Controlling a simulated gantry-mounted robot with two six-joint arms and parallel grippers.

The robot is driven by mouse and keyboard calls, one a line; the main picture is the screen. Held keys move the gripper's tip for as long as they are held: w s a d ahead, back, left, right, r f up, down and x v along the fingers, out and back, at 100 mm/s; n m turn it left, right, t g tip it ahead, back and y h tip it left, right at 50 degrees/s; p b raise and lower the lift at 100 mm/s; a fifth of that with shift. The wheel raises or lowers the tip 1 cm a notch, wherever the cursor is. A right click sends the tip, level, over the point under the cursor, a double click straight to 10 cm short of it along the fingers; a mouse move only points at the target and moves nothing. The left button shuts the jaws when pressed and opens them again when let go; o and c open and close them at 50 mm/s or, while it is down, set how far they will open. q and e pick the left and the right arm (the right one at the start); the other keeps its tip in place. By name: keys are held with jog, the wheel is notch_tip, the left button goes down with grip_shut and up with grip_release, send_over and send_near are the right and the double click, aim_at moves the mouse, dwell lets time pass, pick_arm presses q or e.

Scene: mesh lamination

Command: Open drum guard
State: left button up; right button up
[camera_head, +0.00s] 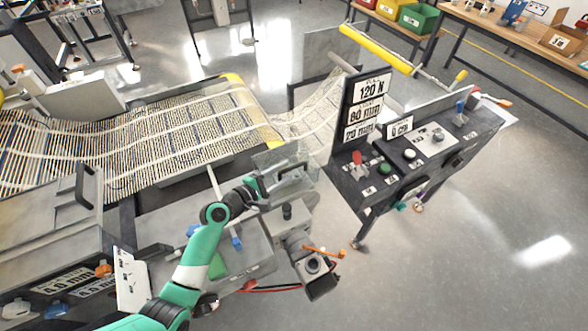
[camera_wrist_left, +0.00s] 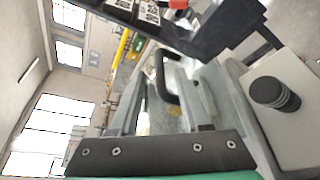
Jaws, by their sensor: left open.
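The drum guard (camera_head: 268,158) is a clear panel with a black bar handle (camera_head: 292,173), near the middle of the head view. My left gripper (camera_head: 264,187), at the end of the green arm, is beside the guard, just left of the handle. In the left wrist view its two grey fingers stand apart, and the black handle (camera_wrist_left: 162,72) shows between them, toward their tips. I cannot tell whether the fingers touch it. The guard looks lowered, but its edges are hard to make out. My right gripper is not in view.
A black knob (camera_head: 287,211) and a grey motor-like unit (camera_head: 313,263) with an orange lever stand just below the guard. The mesh web (camera_head: 150,135) runs behind. A control console (camera_head: 415,160) with signs stands right. Open floor (camera_head: 470,250) lies front right.

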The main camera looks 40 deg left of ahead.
aim_at(290, 169)
pick_arm(q)
jog(key=b+x, duration=0.1)
jog(key=x, duration=0.3)
jog(key=shift+w+f, duration=0.1)
jog(key=shift+w, duration=0.3)
jog(key=shift+c, duration=0.2)
grip_shut()
dwell(0.9)
